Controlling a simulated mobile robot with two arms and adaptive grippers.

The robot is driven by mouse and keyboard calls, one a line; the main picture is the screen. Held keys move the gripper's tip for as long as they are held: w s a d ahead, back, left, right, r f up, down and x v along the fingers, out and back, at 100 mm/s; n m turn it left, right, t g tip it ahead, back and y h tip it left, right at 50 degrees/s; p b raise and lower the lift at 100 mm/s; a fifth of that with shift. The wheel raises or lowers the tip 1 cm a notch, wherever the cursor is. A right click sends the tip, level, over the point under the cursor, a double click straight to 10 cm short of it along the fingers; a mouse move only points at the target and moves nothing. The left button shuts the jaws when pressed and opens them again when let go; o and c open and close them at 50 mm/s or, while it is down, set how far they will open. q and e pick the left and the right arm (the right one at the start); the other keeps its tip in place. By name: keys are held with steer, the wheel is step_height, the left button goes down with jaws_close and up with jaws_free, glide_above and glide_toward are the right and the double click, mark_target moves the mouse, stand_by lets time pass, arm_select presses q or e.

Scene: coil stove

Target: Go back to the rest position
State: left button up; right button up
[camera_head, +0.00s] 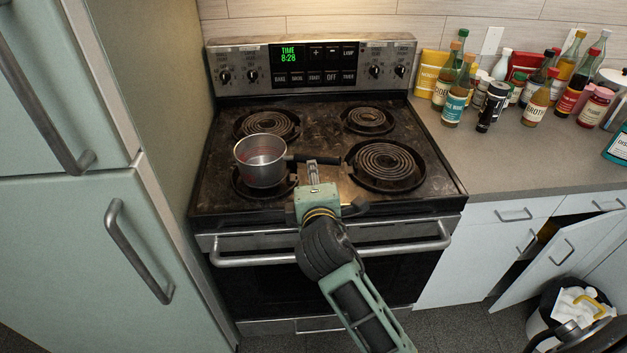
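A small metal pot (259,162) sits on the front left coil burner of the stove (325,190). Its dark handle (300,159) points right. My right arm comes up from the bottom, and its green gripper (326,209) is over the front of the stovetop, just to the right of the pot and in front of the handle. The fingertips are partly hidden by the gripper body. My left gripper is not in view.
The front right burner (386,162) and back right burner (369,118) are bare. Bottles and jars crowd the counter (480,165) at right. A lower cabinet door (550,262) hangs open near a bin (540,325).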

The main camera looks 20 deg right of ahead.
stand_by(0.4)
steer(key=s+d+f+m+g+y, duration=0.2)
steer(key=s+f+m+g, duration=0.4)
steer(key=s+f, duration=0.7)
steer(key=s+a+f+m+g+y, duration=0.1)
steer(key=s+f+m+g, duration=0.2)
steer(key=s, duration=0.6)
steer(key=s+a+f+m+g+y, duration=0.2)
steer(key=s+m, duration=0.2)
steer(key=s, duration=0.6)
step_height(320, 180, down, 28)
steer(key=s+g, duration=0.1)
steer(key=s, duration=0.2)
steer(key=s+d+f+g, duration=0.1)
steer(key=s+d+f, duration=0.2)
steer(key=s+f, duration=1.1)
steer(key=shift+s+h, duration=0.3)
steer(key=shift+s, duration=0.15)
steer(key=shift+f, duration=0.1)
